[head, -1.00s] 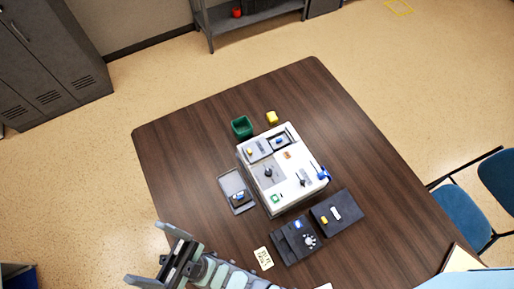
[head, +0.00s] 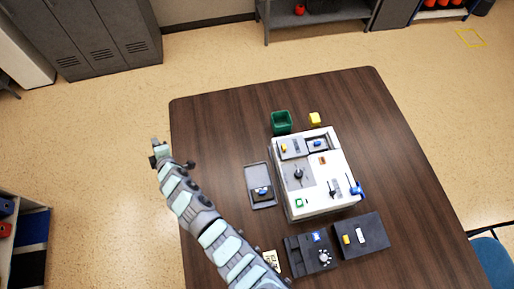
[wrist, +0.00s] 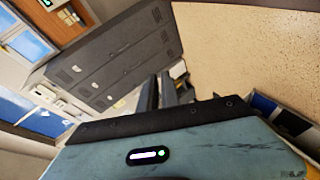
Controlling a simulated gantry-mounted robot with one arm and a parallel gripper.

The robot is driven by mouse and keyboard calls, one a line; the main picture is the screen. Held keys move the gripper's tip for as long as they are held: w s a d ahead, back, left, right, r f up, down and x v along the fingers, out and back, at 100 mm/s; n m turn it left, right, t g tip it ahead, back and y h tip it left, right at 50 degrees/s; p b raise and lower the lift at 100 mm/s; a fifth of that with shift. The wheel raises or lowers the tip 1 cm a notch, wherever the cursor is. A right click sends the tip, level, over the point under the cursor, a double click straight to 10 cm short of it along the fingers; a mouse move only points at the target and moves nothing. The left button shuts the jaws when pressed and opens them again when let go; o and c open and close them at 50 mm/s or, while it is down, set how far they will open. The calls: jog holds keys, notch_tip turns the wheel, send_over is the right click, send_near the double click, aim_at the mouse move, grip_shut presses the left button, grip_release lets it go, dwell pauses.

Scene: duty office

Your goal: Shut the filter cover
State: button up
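A white boxy unit (head: 311,200) stands on the table in the head view. Its top carries a grey panel with a black knob (head: 298,174), small framed recesses at the back, and a blue part (head: 356,189) at the right edge. I cannot tell which part is the filter cover or how far it stands open. The unit is outside the wrist view.
A grey tray (head: 252,188) with a blue-and-black part lies left of the unit. Dark boxes (head: 362,235) with small parts lie in front. A green bin (head: 281,122) and a yellow block (head: 315,119) stand behind. The table's left and right areas are clear.

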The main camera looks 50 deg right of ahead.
jog(key=s+d+f+g+h, duration=0.1)
jog(key=d, duration=0.2)
jog(key=s+d+f+g+h+b, duration=0.1)
jog(key=d+f+g, duration=0.1)
jog(key=d, duration=0.1)
jog(key=d+f+g, duration=0.1)
jog(key=d+f, duration=0.1)
jog(key=d, duration=0.1)
jog(key=shift+s+d+f+g+h+b, duration=0.15)
jog(key=shift+s+d+g+h+b, duration=0.15)
jog(key=shift+s+h+b, duration=0.1)
grip_shut()
jog(key=m+g+h+b, duration=0.1)
jog(key=g+b, duration=0.2)
jog(key=g, duration=1.1)
send_near(282, 148)
jog(key=x, duration=0.5)
jog(key=shift+w+a+f, duration=0.1)
jog(key=shift+w+f, duration=0.05)
jog(key=shift+f, duration=0.2)
jog(key=shift+s+d, duration=0.3)
jog(key=shift+d, duration=0.1)
